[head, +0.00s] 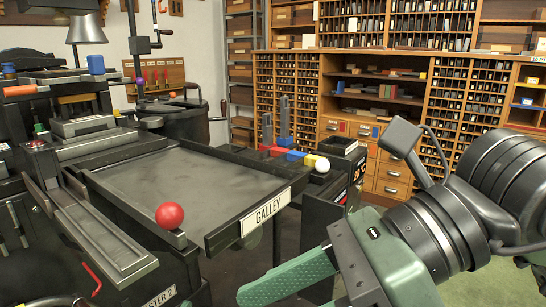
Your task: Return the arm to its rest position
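My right arm comes in from the right edge, its dark wrist joints large in the foreground. My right gripper (288,280) is at the bottom, right of centre, in front of the galley tray (195,190). One long green finger points left and slightly down. The rest of the gripper is cut off by the lower edge, so its opening does not show. I see nothing held against the visible finger. My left arm and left gripper are not in view.
The tray carries a "GALLEY" label (266,217) and has a red ball (170,215) at its near corner. Coloured blocks (284,151) and a white ball (322,165) sit behind it. Type cabinets (340,75) line the back. Green floor (480,289) shows at lower right.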

